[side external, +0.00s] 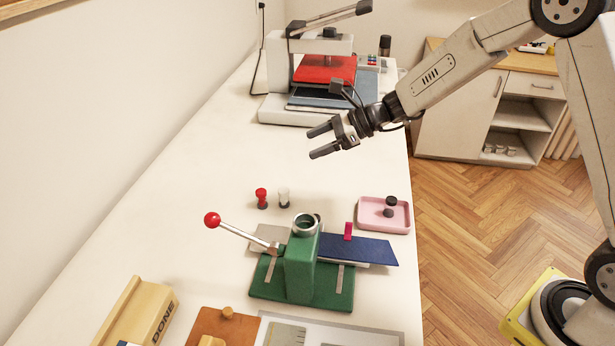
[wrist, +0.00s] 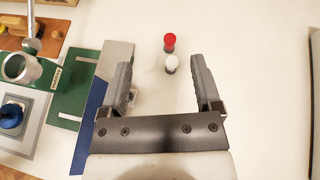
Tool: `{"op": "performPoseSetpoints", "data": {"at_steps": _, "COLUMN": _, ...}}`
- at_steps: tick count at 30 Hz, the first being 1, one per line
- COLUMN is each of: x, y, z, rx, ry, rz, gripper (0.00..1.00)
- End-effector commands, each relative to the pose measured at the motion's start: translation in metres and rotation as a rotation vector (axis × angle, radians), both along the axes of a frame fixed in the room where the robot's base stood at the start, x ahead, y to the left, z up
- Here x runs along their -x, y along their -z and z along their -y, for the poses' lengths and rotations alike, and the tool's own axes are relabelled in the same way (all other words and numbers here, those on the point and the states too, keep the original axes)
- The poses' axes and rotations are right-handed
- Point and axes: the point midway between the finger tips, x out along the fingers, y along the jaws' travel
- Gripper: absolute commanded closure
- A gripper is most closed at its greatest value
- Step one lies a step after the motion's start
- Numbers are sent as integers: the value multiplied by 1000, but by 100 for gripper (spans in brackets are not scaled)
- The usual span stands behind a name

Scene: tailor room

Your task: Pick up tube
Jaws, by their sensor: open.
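My gripper (side external: 317,142) is open and empty, held above the table between the heat press and the green hand press. Its two fingers also show in the wrist view (wrist: 160,72). Two small upright pieces stand side by side on the table: a red-topped one (side external: 261,195) and a white-topped one (side external: 284,195), both with dark bases. In the wrist view the white-topped piece (wrist: 171,62) and red-topped piece (wrist: 170,40) lie ahead, in line with the gap between the fingers, apart from them. I cannot tell for sure which piece is the tube.
A green hand press (side external: 302,270) with a red-knobbed lever (side external: 213,220) and blue strip (side external: 365,250) stands at the front. A pink tray (side external: 366,222) holds dark pieces at the right edge. A heat press (side external: 275,107) stands behind. The table around the small pieces is clear.

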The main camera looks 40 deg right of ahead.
Motion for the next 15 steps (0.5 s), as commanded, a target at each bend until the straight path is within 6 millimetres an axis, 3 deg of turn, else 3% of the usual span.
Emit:
{"op": "performPoseSetpoints", "data": {"at_steps": 4, "x": -26, "y": 1, "z": 6, "rx": -140, "ry": 119, "rz": -38, "gripper": 18}}
{"op": "performPoseSetpoints", "data": {"at_steps": 15, "x": -23, "y": 100, "z": 5, "rx": -128, "ry": 109, "rz": -40, "gripper": 18}}
